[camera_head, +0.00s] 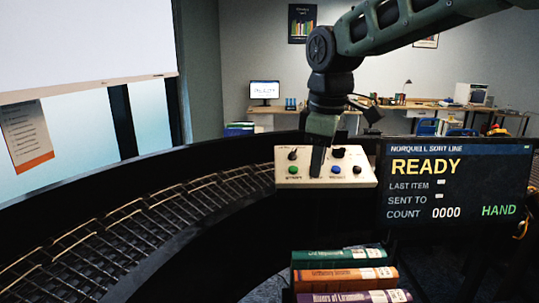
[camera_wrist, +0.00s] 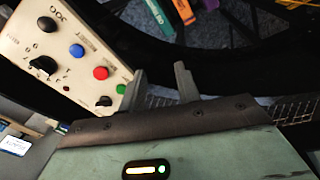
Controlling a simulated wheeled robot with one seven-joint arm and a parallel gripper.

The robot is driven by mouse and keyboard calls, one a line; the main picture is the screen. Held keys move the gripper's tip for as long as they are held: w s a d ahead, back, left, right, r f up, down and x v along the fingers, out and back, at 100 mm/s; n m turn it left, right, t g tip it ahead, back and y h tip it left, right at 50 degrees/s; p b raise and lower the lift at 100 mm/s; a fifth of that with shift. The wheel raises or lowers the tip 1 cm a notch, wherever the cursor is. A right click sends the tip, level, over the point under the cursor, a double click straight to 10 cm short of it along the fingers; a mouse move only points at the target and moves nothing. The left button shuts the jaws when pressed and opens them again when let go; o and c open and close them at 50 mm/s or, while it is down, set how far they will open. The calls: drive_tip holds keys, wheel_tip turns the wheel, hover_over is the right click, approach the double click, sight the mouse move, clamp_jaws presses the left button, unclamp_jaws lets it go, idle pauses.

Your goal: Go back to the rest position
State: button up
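My gripper (camera_head: 317,172) hangs from my arm in front of the cream control panel (camera_head: 284,180) in the head view. In the wrist view, my gripper (camera_wrist: 163,80) shows two grey fingers apart with nothing between them. The control panel (camera_wrist: 22,38) lies to their left there, with a black button (camera_wrist: 47,24), a blue button (camera_wrist: 77,50), a red button (camera_wrist: 101,73), a green button (camera_wrist: 121,89) and black knobs. The green button is close beside the left finger; whether they touch I cannot tell.
A screen (camera_head: 455,190) right of the panel reads READY, count 0000, HAND. A curved roller track (camera_head: 120,235) runs along the left. Green, orange and purple books (camera_head: 343,280) lie in front. A desk with a monitor (camera_head: 265,90) stands at the back.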

drive_tip(key=s+d+f+m+b, duration=0.1)
drive_tip(key=s+f+m, duration=0.1)
drive_tip(key=s+f, duration=0.4)
drive_tip(key=s+d+f+m+g+b, duration=0.1)
drive_tip(key=s+f, duration=0.5)
drive_tip(key=s, duration=0.8)
drive_tip(key=s+d+f+m+g+b, duration=0.1)
drive_tip(key=s+d+f+m, duration=0.1)
drive_tip(key=s+f, duration=0.4)
drive_tip(key=s+m, duration=0.1)
drive_tip(key=s, duration=0.3)
drive_tip(key=shift+s+f+b, duration=0.15)
drive_tip(key=shift+f+b, duration=0.2)
drive_tip(key=shift+c, duration=0.3)
clamp_jaws()
